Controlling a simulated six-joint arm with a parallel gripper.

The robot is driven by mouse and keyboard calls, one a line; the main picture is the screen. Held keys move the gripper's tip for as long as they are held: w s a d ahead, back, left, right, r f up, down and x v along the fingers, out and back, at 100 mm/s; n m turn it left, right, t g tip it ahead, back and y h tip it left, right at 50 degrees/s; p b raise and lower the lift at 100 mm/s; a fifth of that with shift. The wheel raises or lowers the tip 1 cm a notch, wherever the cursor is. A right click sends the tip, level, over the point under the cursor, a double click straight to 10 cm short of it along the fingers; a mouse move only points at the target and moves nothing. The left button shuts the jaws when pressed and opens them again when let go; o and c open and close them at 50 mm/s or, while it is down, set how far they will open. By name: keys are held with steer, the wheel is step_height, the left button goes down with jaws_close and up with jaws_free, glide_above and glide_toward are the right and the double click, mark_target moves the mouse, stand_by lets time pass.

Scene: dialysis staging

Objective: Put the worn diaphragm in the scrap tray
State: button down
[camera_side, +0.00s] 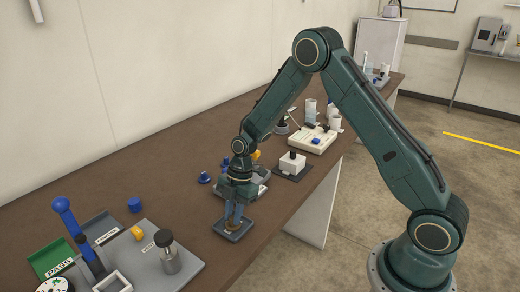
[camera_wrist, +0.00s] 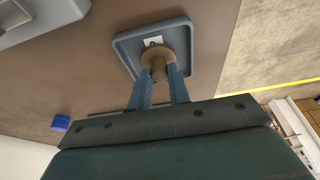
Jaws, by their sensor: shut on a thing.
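My gripper (camera_side: 235,215) points down over a small blue-grey square tray (camera_side: 233,235) near the front edge of the bench. In the wrist view, its two blue fingers (camera_wrist: 160,82) are shut on a tan, round, stemmed piece, which looks like the diaphragm (camera_wrist: 155,54). The piece is over the same square tray (camera_wrist: 183,24), which has a small white label; I cannot tell whether it touches the tray. In the side view the fingers hide the piece. A grey tray (camera_side: 99,221) with a small, hard-to-read label, perhaps the scrap tray, is at left beside a green PASS tray (camera_side: 52,258).
A blue lever (camera_side: 75,220) and a metal plunger (camera_side: 167,250) stand on a grey fixture plate at the left. A blue cylinder (camera_side: 134,204) is behind it. A white block (camera_side: 292,164) and beige device (camera_side: 312,139) lie further right. Bench between plate and tray is clear.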

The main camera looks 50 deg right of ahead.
steer(key=shift+f, duration=0.15)
steer(key=c, duration=1.3)
jaws_free()
steer(key=v, duration=1.2)
steer(key=shift+r, duration=0.2)
